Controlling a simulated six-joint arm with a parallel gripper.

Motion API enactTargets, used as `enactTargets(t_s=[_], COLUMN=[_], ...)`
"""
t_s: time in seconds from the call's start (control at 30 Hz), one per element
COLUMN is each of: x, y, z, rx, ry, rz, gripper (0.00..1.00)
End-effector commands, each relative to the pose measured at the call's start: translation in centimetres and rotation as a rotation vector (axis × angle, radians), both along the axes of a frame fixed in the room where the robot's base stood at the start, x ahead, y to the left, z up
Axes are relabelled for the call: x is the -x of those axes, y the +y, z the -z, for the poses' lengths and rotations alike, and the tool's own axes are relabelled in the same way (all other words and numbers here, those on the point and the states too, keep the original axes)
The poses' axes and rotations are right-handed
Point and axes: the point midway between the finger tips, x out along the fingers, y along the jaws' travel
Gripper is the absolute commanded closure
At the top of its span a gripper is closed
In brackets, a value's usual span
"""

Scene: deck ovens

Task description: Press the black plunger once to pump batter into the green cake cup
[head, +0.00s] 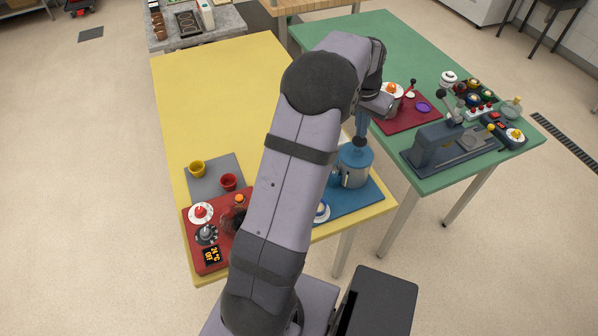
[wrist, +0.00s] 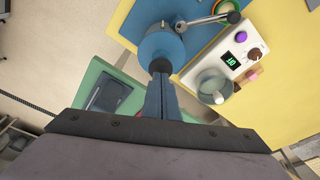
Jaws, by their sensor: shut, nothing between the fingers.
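The batter dispenser (head: 352,168) is a blue-grey pot on a blue mat, with a black plunger (head: 359,142) on top. My gripper (head: 360,131) is shut and empty, its fingers pointing down directly over the plunger. In the wrist view the fingertips (wrist: 160,76) meet the black knob (wrist: 159,66) above the blue lid (wrist: 160,45); I cannot tell whether they touch or press it. A metal spout (wrist: 206,19) runs out from the pot. A small green round thing, seemingly the green cake cup (wrist: 234,17), shows at its end, partly hidden. My arm hides that area in the head view.
A yellow cup (head: 197,168) and a red cup (head: 229,181) stand on a grey mat at left. A white unit with a green display (wrist: 231,62) stands near the pot. The green table (head: 420,60) at right holds a grey press (head: 440,145). The yellow table's far part is clear.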

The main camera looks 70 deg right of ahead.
Motion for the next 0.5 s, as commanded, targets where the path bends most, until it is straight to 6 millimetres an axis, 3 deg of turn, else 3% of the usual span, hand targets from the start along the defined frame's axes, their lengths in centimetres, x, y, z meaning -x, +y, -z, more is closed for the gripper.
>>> enactTargets(t_s=[0.3, 0.5], x=[0.0, 0.0], y=[0.0, 0.0], z=[-0.1, -1.2], rx=[0.001, 0.001], ry=[0.0, 0.0], rz=[0.0, 0.0], gripper=[1.0, 1.0])
